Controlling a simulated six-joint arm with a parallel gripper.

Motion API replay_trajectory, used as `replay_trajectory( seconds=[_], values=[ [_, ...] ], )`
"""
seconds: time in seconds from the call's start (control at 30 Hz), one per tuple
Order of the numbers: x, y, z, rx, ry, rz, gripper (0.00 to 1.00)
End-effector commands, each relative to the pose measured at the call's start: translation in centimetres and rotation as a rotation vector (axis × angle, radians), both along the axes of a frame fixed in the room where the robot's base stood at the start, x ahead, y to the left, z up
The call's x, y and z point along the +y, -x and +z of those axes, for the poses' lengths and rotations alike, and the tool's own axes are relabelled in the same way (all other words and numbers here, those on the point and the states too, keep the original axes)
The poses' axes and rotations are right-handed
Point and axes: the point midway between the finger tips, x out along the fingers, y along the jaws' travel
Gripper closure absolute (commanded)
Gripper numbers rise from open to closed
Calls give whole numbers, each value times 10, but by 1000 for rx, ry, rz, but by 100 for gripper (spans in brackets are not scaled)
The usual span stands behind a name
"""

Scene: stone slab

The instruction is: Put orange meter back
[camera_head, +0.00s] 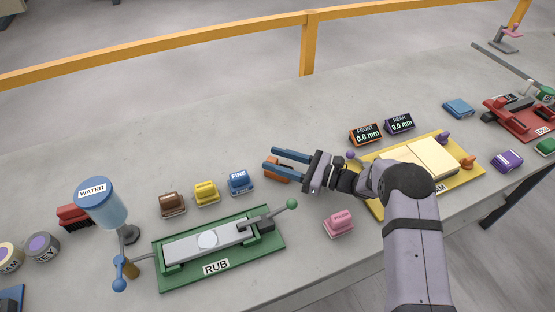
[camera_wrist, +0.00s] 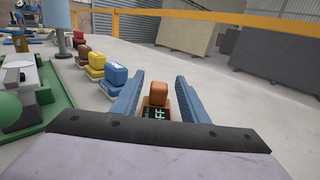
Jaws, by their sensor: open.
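The orange meter (camera_wrist: 158,94), a small block with a raised orange top and a dark display with light characters, lies on the stone slab. In the wrist view it sits between the two blue fingers of my gripper (camera_wrist: 160,82), with a gap on each side. In the head view the meter (camera_head: 273,178) is partly hidden by the fingers of my gripper (camera_head: 268,158), which is open and reaches left, low over the slab. An orange-framed readout marked FRONT (camera_head: 365,134) shows 0.0 mm at the back right.
A purple readout marked REAR (camera_head: 400,124) stands beside FRONT. Blue FINE (camera_head: 240,181), yellow (camera_head: 206,193) and brown (camera_head: 173,204) blocks stand left of the gripper. A green RUB fixture (camera_head: 220,245) and a pink block (camera_head: 339,223) lie nearer. A yellow board (camera_head: 470,179) is right.

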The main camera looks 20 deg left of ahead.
Motion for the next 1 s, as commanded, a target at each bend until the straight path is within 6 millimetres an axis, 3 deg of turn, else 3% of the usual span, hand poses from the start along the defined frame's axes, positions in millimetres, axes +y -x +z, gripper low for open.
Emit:
replay_trajectory(
  seconds=[0.07,0.13,0.5,1.0],
  values=[
    [0,0,11,0,0,0,60],
    [-14,-2,3,0,0,-6,60],
    [-66,-1,4,-1,0,-3,60],
    [-75,0,5,0,0,0,60]
  ],
)
